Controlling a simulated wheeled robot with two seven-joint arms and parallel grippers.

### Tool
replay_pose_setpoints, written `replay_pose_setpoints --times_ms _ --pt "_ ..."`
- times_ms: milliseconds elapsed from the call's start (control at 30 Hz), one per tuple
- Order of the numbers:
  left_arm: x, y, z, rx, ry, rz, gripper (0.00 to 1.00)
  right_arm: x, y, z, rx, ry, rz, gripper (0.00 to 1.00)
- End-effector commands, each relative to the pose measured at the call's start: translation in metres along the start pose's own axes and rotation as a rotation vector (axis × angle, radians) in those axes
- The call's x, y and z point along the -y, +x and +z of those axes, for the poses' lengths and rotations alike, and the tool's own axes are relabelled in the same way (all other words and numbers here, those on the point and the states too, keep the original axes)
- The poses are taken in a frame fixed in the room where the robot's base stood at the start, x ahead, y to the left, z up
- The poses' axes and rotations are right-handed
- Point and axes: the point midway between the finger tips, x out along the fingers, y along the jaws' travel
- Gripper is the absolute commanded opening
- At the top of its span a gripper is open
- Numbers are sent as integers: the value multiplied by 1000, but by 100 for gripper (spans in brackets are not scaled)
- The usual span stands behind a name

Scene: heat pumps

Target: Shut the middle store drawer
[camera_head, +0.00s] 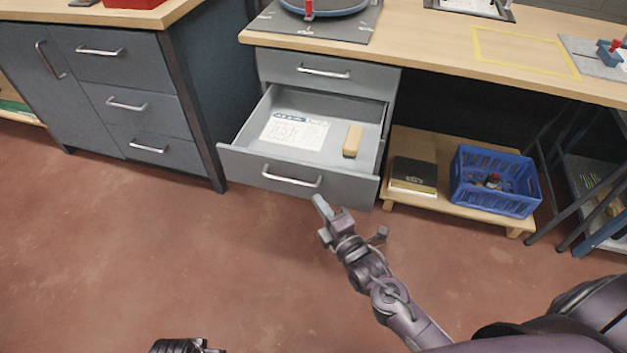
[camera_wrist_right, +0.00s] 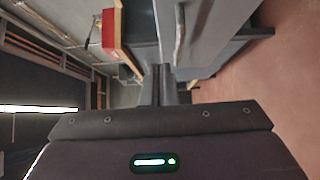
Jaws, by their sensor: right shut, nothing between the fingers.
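The middle store drawer (camera_head: 298,183) is pulled out of the grey drawer unit under the bench. Its grey front has a silver bar handle (camera_head: 292,176). A printed sheet (camera_head: 292,130) and a tan block (camera_head: 353,141) lie inside it. My right gripper (camera_head: 318,201) is shut and empty, just in front of the drawer front, near the right end of the handle; I cannot tell whether it touches. In the right wrist view its fingers (camera_wrist_right: 165,85) are together and point towards grey drawer surfaces.
The top drawer (camera_head: 325,69) above is shut. A low wooden shelf at right holds a blue crate (camera_head: 492,182) and a dark book or box (camera_head: 414,174). A blue-grey cabinet (camera_head: 120,90) stands at left. The red floor (camera_head: 150,250) in front is clear.

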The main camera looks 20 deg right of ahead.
Motion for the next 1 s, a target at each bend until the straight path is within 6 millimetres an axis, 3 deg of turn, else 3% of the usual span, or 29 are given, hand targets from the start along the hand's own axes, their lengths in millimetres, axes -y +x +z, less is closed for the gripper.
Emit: replay_pose_setpoints --times_ms 200,400,600,1000 --pt "-3 -19 -2 4 9 2 65 0 50 0 1 2 3 0" --pt "-4 -34 -2 8 15 3 65 1 76 16 1 0 0 0" --pt "-5 -41 -2 10 17 3 65 1 86 27 -1 2 -2 0" --pt "-5 -43 -2 10 17 3 65 1 87 28 -1 2 -2 0"
